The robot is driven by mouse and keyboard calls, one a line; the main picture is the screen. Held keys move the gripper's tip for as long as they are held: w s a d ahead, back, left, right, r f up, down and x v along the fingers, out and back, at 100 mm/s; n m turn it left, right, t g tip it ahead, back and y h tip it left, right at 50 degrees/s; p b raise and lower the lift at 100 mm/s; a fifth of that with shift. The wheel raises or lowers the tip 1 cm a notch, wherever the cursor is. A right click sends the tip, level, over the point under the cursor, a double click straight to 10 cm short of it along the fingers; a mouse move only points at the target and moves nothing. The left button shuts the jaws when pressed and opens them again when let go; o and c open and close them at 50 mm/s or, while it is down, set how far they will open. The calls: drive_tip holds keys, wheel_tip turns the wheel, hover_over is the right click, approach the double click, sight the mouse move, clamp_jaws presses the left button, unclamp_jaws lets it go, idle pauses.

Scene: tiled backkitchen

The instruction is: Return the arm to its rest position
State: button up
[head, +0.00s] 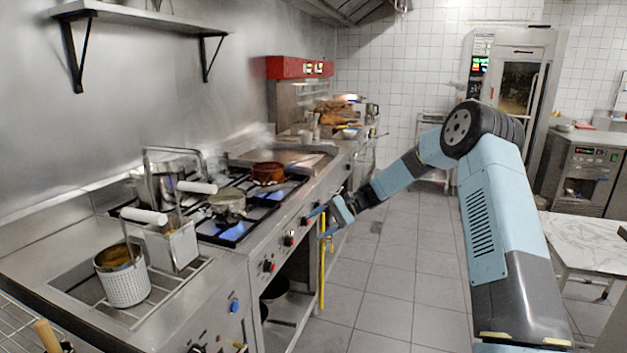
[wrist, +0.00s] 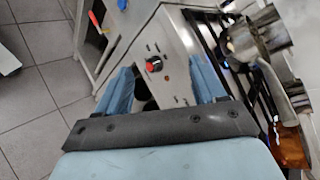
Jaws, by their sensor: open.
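My gripper (head: 318,222) is open and empty in the head view, at the end of my blue arm, which reaches left toward the stove front. Its fingers point at the row of control knobs. In the wrist view my gripper (wrist: 165,88) shows two blue fingers spread apart, with a red-capped knob (wrist: 153,64) seen between them. I cannot tell the exact gap between the fingertips and the stove front.
The stove (head: 283,205) has lit burners, a steel pot (head: 228,204) and a brown pot (head: 268,173). Fryer baskets (head: 125,284) stand at the near left. A marble-topped table (head: 590,243) is at the right. The tiled floor (head: 400,270) between is clear.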

drive_tip(key=s+d+r+n+t+h, duration=0.2)
drive_tip(key=s+d+r+h, duration=0.25)
drive_tip(key=s+r, duration=0.6)
drive_tip(key=s+d+r+n+t+h, duration=0.2)
drive_tip(key=s+d+r+h, duration=0.35)
drive_tip(key=s, duration=0.75)
drive_tip(key=s+d+r+t+h, duration=0.1)
drive_tip(key=s+d+r, duration=0.1)
drive_tip(key=s+d, duration=0.2)
drive_tip(key=s+d+r+t, duration=0.2)
drive_tip(key=s+d, duration=0.2)
drive_tip(key=s, duration=0.6)
drive_tip(key=s+d+r+t+h, duration=0.1)
drive_tip(key=s+d+r+t, duration=0.1)
drive_tip(key=s+d, duration=0.2)
drive_tip(key=s, duration=0.3)
drive_tip(key=shift+n+h, duration=0.3)
drive_tip(key=shift+n, duration=0.1)
